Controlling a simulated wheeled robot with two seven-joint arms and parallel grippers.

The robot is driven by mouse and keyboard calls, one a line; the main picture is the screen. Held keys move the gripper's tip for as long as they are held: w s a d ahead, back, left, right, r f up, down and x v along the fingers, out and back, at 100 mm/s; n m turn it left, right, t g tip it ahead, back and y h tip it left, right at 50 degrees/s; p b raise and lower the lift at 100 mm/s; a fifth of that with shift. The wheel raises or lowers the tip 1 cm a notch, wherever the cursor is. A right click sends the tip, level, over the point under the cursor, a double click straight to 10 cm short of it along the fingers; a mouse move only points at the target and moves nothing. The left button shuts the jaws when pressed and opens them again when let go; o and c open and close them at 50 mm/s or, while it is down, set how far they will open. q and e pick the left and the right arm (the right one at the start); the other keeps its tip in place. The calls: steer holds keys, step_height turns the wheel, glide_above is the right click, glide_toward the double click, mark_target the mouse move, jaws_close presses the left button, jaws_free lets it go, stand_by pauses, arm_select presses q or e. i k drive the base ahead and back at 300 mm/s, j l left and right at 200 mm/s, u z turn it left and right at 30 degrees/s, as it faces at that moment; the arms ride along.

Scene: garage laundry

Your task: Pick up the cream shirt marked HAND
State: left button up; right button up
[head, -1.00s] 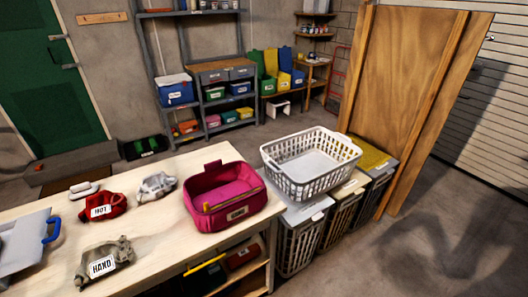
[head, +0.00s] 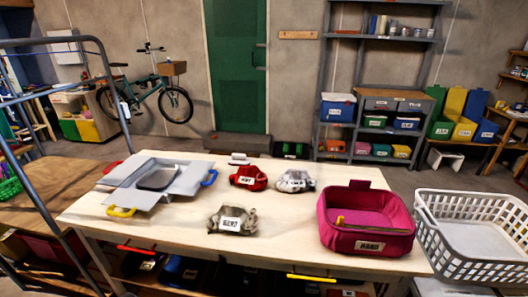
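The cream shirt marked HAND (head: 231,220) is a small crumpled greyish-cream bundle with a white label. It lies on the light wooden table (head: 285,232), near the middle of the front half. A red bundle with a white label (head: 249,178) lies behind it, and a pale grey-white bundle (head: 295,181) lies behind it to the right. A magenta fabric bin (head: 366,222) with a label that seems to read HAND stands at the table's right end. Neither of my grippers shows in the head view.
A grey folding board (head: 152,184) with blue and yellow handles covers the table's left part. A white laundry basket (head: 470,240) stands right of the table. A metal frame (head: 100,75) rises at left. The tabletop around the cream shirt is clear.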

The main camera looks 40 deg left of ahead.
mark_target(231, 217)
steer(key=u, duration=1.6)
steer(key=j+z, duration=0.15)
steer(key=i, duration=0.05)
